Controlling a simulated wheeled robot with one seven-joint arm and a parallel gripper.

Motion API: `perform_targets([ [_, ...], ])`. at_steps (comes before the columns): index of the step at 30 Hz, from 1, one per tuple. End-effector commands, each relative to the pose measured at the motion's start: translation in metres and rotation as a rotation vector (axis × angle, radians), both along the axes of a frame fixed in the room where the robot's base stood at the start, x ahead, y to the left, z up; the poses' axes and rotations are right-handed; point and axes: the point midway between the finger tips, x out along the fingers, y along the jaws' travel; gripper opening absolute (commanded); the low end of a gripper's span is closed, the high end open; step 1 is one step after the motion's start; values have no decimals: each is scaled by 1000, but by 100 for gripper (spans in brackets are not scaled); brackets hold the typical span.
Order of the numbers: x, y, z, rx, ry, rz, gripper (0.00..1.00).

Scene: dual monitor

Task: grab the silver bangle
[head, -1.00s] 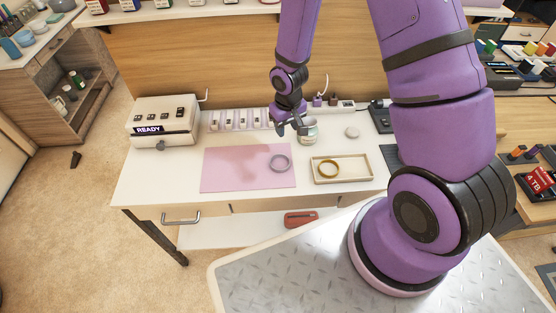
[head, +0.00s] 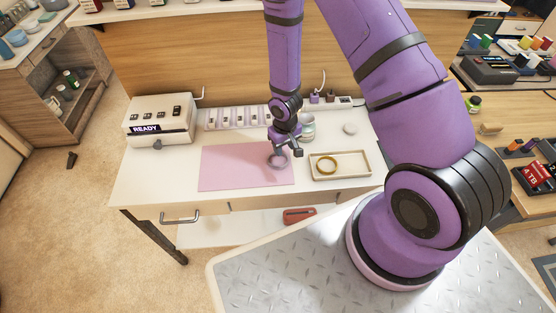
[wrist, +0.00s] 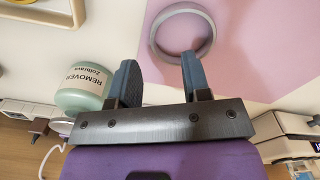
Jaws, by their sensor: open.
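The silver bangle (head: 277,160) lies flat on the right part of the pink mat (head: 225,168). It is a plain grey ring and also shows in the wrist view (wrist: 211,48), just beyond my fingertips. My gripper (head: 287,150) is above the right edge of the mat, over the far right side of the bangle and hiding part of it. In the wrist view my gripper (wrist: 158,72) has its two fingers spread with nothing between them. The right finger's tip is close to the bangle's rim; I cannot tell whether they touch.
A tray (head: 352,171) with a gold bangle (head: 327,165) lies to the right. A remover jar (wrist: 85,80) stands close beside my left finger in the wrist view. A box marked READY (head: 160,120) stands at left. The mat's left part is clear.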

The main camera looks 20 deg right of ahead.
Motion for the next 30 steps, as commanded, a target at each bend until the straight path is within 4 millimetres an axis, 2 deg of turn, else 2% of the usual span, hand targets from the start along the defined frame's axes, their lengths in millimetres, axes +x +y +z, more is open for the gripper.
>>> perform_targets([
  [3, -3, -3, -17, -1, 4, 1, 44],
  [9, -2, -3, -36, 0, 2, 0, 44],
  [18, -2, -3, -39, 0, 1, 0, 44],
  [20, -2, -3, -38, 0, 1, 0, 32],
  [24, -2, -3, -38, 0, 1, 0, 0],
  [30, -2, -3, -38, 0, 1, 0, 0],
])
